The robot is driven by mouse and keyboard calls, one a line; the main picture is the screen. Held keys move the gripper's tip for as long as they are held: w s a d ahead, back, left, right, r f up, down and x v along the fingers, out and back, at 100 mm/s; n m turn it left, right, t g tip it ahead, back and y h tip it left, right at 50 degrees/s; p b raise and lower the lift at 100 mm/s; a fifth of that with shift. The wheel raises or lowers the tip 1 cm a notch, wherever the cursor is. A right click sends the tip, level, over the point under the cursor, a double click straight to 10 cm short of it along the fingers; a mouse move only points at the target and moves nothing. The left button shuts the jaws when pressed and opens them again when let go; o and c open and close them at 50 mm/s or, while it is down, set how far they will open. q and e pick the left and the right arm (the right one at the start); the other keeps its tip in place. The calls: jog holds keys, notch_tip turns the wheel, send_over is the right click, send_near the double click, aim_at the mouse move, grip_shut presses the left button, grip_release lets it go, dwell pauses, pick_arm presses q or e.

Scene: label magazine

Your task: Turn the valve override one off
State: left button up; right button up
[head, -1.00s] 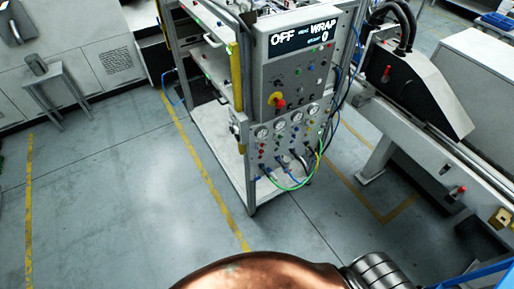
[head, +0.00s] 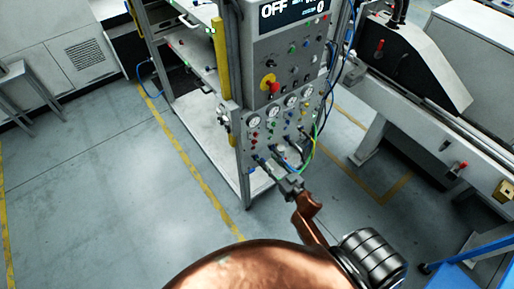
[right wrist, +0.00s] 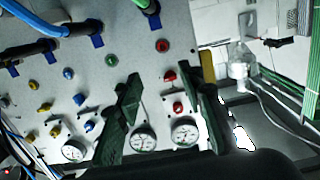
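The lower valve panel (head: 262,146) is on the front of the metal cabinet in the head view. It carries a row of round gauges, small coloured knobs and plugged-in hoses. I cannot tell which knob is valve override one. My right gripper (head: 274,165) is at the panel's lower edge, near the hoses. In the right wrist view its two dark green fingers (right wrist: 170,85) are spread apart, with nothing held between them. A red knob (right wrist: 178,107) and a gauge (right wrist: 143,139) show between the fingers, with the panel (right wrist: 105,85) behind. My left gripper is out of view.
Above the valve panel is a control box with a display reading OFF (head: 285,10) and a red knob on a yellow plate (head: 269,84). Blue and green hoses (head: 312,150) hang close to the gripper. A grey machine (head: 420,75) stands at right.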

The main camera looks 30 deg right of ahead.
aim_at(254, 142)
jog(key=w+a+r, duration=0.1)
jog(key=w+r, duration=0.2)
jog(key=w, duration=0.5)
jog(key=shift+r+t+b, duration=0.35)
jog(key=shift+t+b, duration=0.05)
jog(key=shift+w+a, duration=0.1)
jog(key=shift+w, duration=0.1)
jog(key=shift+c, duration=0.4)
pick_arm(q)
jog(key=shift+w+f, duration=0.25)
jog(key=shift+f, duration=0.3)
pick_arm(e)
grip_shut()
